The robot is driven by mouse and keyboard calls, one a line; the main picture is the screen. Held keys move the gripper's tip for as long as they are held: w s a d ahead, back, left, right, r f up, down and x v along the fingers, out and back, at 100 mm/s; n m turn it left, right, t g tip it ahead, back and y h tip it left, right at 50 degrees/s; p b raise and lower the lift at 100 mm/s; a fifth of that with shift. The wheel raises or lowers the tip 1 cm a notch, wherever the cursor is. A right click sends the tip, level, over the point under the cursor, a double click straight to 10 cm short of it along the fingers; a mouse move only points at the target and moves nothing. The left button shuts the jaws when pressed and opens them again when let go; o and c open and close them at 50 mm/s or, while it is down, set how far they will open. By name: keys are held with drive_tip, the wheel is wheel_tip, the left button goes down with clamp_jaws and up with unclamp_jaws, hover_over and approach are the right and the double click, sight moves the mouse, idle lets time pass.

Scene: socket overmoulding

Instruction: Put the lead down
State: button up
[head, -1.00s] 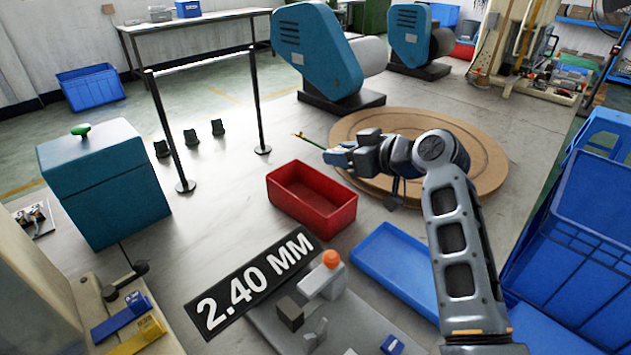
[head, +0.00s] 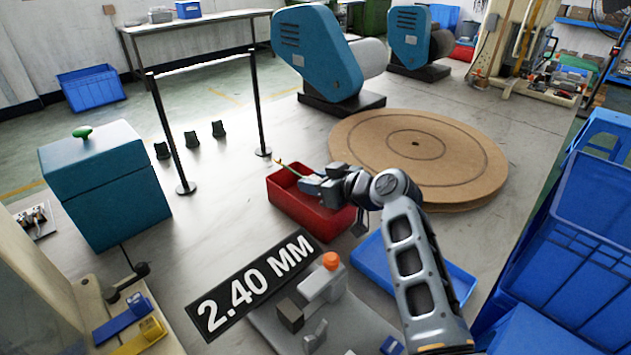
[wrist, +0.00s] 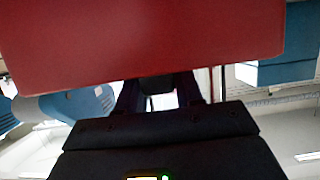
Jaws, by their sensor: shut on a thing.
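The lead (head: 286,166) is a thin yellow-green strand. It sticks out to the upper left from my gripper (head: 305,183), which is shut on it. In the head view my gripper and the lead overlap the red bin (head: 284,202); the height above it is hard to judge. In the wrist view the red bin (wrist: 140,40) fills the upper part, close to the camera. The dark fingers of my gripper (wrist: 158,90) show below it there, and the lead cannot be made out. My gripper hides part of the bin's inside.
A round wooden turntable (head: 450,165) lies behind and right of the bin. A blue tray (head: 455,283) sits in front, partly under my arm. A "2.40 MM" sign (head: 250,283) and a grey fixture with an orange knob (head: 325,283) are nearby. A black-post frame (head: 168,130) stands behind left.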

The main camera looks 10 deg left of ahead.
drive_tip(key=shift+f+b, duration=0.6)
drive_tip(key=shift+b, duration=0.15)
drive_tip(key=o, duration=1)
drive_tip(key=shift+r, duration=0.1)
drive_tip(key=shift+o, duration=0.2)
drive_tip(key=shift+r+p, duration=0.15)
drive_tip(key=shift+p, duration=0.15)
